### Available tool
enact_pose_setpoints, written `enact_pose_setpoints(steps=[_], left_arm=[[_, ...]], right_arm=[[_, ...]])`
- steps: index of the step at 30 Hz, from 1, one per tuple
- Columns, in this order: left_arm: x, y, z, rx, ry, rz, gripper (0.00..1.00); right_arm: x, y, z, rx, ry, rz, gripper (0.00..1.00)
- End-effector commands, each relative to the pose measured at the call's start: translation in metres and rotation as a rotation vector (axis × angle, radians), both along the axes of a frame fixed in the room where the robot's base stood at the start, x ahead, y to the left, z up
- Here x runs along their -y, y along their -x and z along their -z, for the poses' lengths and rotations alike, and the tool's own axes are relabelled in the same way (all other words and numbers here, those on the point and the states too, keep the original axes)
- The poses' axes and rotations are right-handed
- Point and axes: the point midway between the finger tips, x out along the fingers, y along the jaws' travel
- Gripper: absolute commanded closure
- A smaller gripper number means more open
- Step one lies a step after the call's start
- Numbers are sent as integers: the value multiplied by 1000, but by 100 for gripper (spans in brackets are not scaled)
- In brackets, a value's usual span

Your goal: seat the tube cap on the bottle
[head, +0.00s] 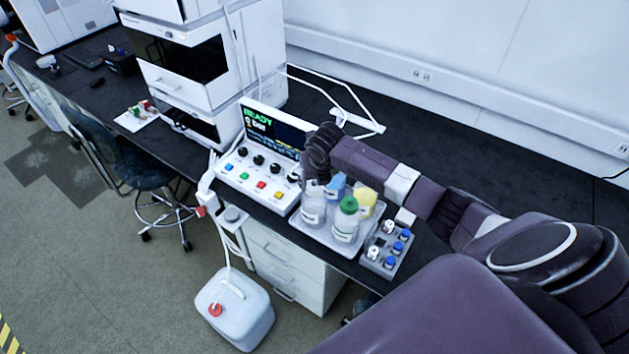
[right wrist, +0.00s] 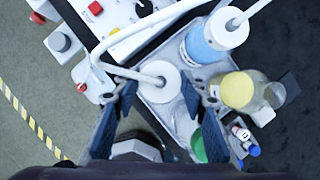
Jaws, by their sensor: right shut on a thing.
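The white tube cap (right wrist: 158,82), with a white tube bending off to the left, sits between the fingertips of my right gripper (right wrist: 160,88) in the right wrist view. The gripper is shut on it. In the head view my right gripper (head: 316,180) points down over a clear labelled bottle (head: 313,208) at the left of the tray. The gripper hides the bottle's mouth, so I cannot tell whether the cap touches it. My left gripper is in neither view.
The tray (head: 333,245) also holds a green-capped bottle (head: 347,218), a yellow-capped bottle (head: 364,204) and a blue bottle (head: 335,186). A vial rack (head: 381,262) stands to the right. A control box (head: 258,180) stands left. A white jug (head: 240,315) is on the floor.

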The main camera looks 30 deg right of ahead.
Motion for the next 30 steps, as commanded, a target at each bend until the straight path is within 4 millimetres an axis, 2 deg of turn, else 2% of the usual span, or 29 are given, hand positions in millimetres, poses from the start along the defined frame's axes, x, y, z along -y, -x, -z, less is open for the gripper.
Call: enact_pose_setpoints(steps=[3,4,9,15,19,30], left_arm=[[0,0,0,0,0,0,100],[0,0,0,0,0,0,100],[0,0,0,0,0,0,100],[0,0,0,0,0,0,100],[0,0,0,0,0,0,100],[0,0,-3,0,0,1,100]], right_arm=[[0,0,0,1,0,0,86],[0,0,0,1,0,0,59],[0,0,0,1,0,0,41],[0,0,0,1,0,0,41],[0,0,0,0,0,0,26],[0,0,-5,1,0,0,26]])
